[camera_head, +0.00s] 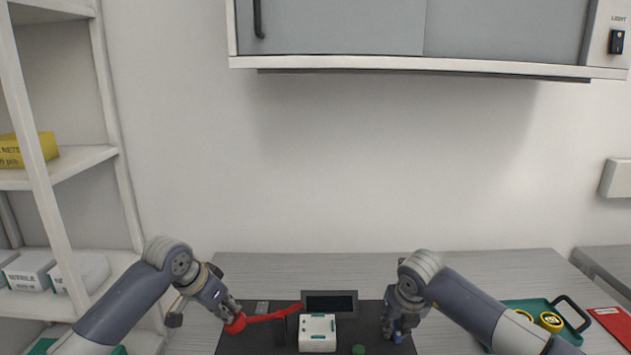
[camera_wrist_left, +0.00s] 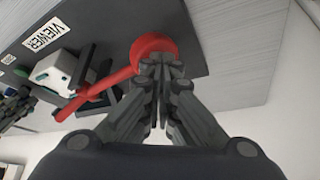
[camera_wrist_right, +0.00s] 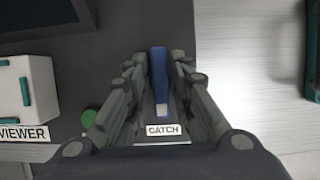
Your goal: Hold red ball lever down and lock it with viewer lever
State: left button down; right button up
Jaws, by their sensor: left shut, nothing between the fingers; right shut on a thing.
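The red ball lever (camera_head: 268,317) extends left from the dark instrument base, and its red ball (camera_head: 235,325) is at its left end. My left gripper (camera_head: 231,311) is shut and empty, its fingertips at the ball; in the left wrist view they appear against the red ball (camera_wrist_left: 153,50). My right gripper (camera_wrist_right: 158,70) is shut on a blue lever (camera_wrist_right: 159,78) in the right wrist view, beside a "CATCH" label (camera_wrist_right: 163,129). A "VIEWER" label (camera_wrist_right: 24,133) stands by the white block (camera_wrist_right: 28,88), left of that lever. I cannot make out a viewer lever there.
A small dark screen (camera_head: 330,303) stands behind the white block. A green knob (camera_wrist_right: 88,117) is between the block and my right gripper. A green tray (camera_head: 530,307) with yellow rolls lies to the right, near a red item (camera_head: 612,322). Shelves (camera_head: 60,165) stand at left.

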jog(key=n+y, duration=0.1)
jog(key=n, duration=0.3)
jog(key=shift+n+y, duration=0.4)
jog(key=shift+n+g+y, duration=0.4)
jog(key=shift+n, duration=0.8)
jog(key=shift+n+g+y, duration=0.4)
jog(key=shift+n, duration=0.8)
jog(key=shift+n, duration=0.4)
jog(key=n+g+y, duration=0.1)
jog(key=n, duration=0.3)
jog(key=shift+g, duration=0.3)
